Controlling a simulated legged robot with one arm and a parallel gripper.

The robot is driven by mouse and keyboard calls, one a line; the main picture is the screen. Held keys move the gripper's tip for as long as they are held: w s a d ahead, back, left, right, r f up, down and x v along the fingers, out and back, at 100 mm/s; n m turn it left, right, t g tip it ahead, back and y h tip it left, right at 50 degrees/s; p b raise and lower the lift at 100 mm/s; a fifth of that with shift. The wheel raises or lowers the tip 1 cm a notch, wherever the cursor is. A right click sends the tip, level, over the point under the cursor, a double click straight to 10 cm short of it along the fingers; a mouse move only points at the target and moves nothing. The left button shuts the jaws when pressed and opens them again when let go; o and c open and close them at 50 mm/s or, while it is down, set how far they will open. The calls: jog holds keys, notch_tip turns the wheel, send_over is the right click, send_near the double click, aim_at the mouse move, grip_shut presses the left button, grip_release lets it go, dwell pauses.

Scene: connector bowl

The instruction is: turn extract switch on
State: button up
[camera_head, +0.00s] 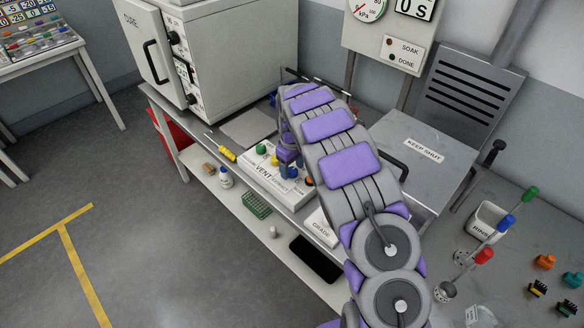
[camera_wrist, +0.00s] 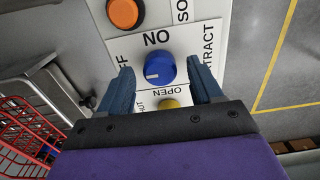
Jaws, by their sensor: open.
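The extract switch is a blue round knob (camera_wrist: 159,70) on a white panel marked ON, with part of OFF and EXTRACT showing. Its white mark points left in the wrist view, toward the OFF lettering. My gripper (camera_wrist: 162,84) is open, with one dark blue finger on each side of the knob. Small gaps seem to show between fingers and knob; contact is hard to tell. In the head view the white control box (camera_head: 265,178) stands on the bench, and my arm partly hides it and my gripper.
An orange knob (camera_wrist: 123,12) and a yellow knob (camera_wrist: 168,104) marked OPEN and SHUT flank the blue knob. A yellow-handled screwdriver (camera_head: 222,149) lies left of the box. A grey lidded unit (camera_head: 405,150) marked KEEP SHUT stands to the right.

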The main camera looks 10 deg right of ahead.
jog(key=shift+c, duration=0.5)
jog(key=c, duration=1)
jog(key=shift+o, duration=0.2)
